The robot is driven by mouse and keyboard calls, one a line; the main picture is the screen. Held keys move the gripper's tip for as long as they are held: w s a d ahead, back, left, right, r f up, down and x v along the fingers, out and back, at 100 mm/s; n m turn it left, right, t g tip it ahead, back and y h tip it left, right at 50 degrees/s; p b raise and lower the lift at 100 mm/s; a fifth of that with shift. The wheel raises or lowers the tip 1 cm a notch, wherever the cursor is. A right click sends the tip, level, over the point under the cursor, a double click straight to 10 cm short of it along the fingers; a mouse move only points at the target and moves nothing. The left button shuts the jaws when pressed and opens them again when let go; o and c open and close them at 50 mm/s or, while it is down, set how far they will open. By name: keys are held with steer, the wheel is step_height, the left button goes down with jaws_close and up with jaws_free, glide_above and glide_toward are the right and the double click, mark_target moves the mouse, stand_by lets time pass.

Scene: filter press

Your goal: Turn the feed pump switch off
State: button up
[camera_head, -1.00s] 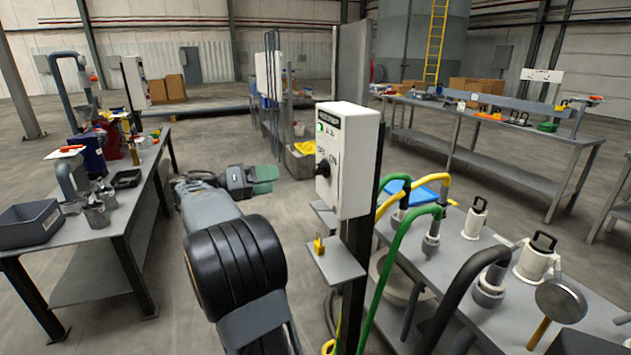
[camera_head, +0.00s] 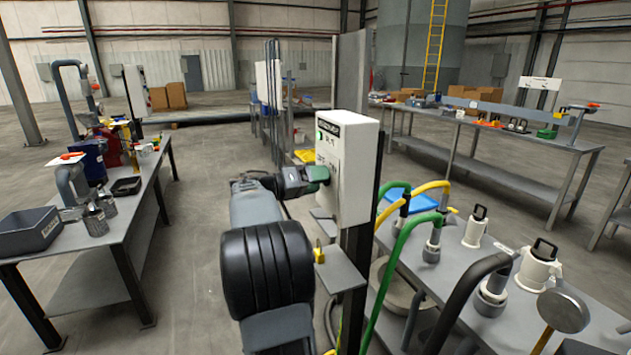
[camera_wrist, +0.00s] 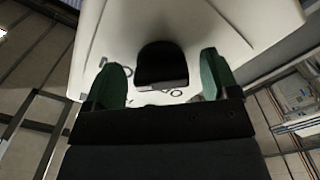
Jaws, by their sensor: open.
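The white switch box (camera_head: 357,170) stands on a dark post, with a black label strip and a green light (camera_head: 321,135) on its front face. Its black rotary knob (camera_wrist: 162,65) shows in the wrist view; in the head view my gripper (camera_head: 318,174) hides it. In the wrist view my gripper (camera_wrist: 160,78) is open, with one green finger on each side of the knob and visible gaps between. I cannot tell the knob's exact setting, as its markings are mostly hidden.
A small shelf (camera_head: 338,271) with a yellow padlock (camera_head: 319,252) juts out below the box. A table with hoses and metal fittings (camera_head: 470,300) stands to the right. A workbench (camera_head: 100,215) with tools and a grey bin (camera_head: 30,229) stands to the left.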

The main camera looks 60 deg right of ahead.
steer(key=shift+c, duration=0.4)
steer(key=c, duration=0.8)
steer(key=shift+c, duration=0.2)
steer(key=shift+n, duration=0.3)
steer(key=n, duration=0.1)
steer(key=n+p, duration=0.1)
steer(key=n, duration=0.1)
steer(key=n+p, duration=0.1)
steer(key=shift+r+n, duration=0.25)
steer(key=shift+n, duration=0.05)
steer(key=n+p, duration=0.3)
steer(key=n, duration=0.1)
steer(key=shift+r+p, duration=0.2)
steer(key=shift+p, duration=0.1)
steer(key=n+p, duration=0.4)
steer(key=shift+r+n, duration=0.15)
steer(key=shift+n, duration=0.25)
steer(key=n+p, duration=0.3)
steer(key=shift+n+p, duration=0.4)
steer(key=shift+f+n, duration=0.2)
steer(key=shift+n, duration=0.1)
